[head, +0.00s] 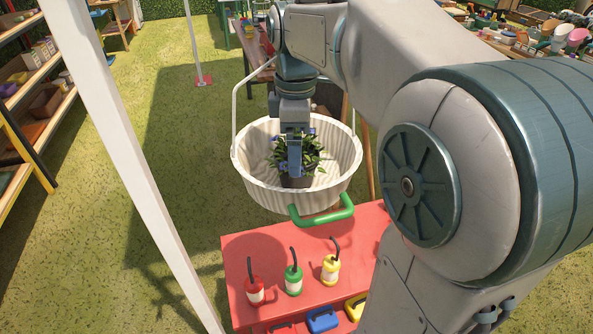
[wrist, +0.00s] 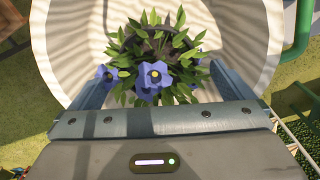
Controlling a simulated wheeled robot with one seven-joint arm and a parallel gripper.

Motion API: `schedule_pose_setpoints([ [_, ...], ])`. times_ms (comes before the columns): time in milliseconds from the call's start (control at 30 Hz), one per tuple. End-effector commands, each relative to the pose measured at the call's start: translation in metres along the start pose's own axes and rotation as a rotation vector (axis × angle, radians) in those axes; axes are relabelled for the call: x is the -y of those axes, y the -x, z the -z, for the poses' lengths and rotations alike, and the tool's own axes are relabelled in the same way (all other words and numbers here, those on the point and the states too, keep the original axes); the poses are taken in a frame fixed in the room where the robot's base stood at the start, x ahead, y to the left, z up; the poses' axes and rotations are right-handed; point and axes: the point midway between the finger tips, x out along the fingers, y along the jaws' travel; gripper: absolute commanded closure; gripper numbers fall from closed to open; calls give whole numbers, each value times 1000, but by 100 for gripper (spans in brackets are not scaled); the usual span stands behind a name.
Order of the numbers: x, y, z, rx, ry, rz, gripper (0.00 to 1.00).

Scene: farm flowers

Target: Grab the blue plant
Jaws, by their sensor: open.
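The blue plant (head: 311,155) has green leaves and blue flowers and stands in a dark pot inside a white ribbed basket (head: 255,176). In the wrist view the plant's blue flower (wrist: 153,76) and leaves lie between and beyond my two fingers. My gripper (head: 294,172) points down into the basket, in front of the plant in the head view. In the wrist view my gripper (wrist: 155,90) is open, with one finger to each side of the plant. The pot is mostly hidden by my gripper and the leaves. I cannot tell whether the fingers touch the plant.
The basket has a green handle (head: 321,212) at its front and hangs above a red table (head: 320,246). Red (head: 255,290), green (head: 293,280) and yellow (head: 331,268) bottles stand on the table. A white post (head: 130,160) rises at left. Shelves (head: 30,95) stand far left.

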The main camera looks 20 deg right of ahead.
Motion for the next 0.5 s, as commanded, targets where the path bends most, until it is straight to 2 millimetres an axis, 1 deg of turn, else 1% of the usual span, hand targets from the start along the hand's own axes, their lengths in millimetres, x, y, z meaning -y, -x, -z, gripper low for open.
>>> schedule_pose_setpoints([
  [200, -2, -32, -2, 2, 0, 5, 0],
  [300, -2, -44, -2, 1, 0, 3, 0],
  [500, -2, -48, -1, 1, 0, 1, 0],
])
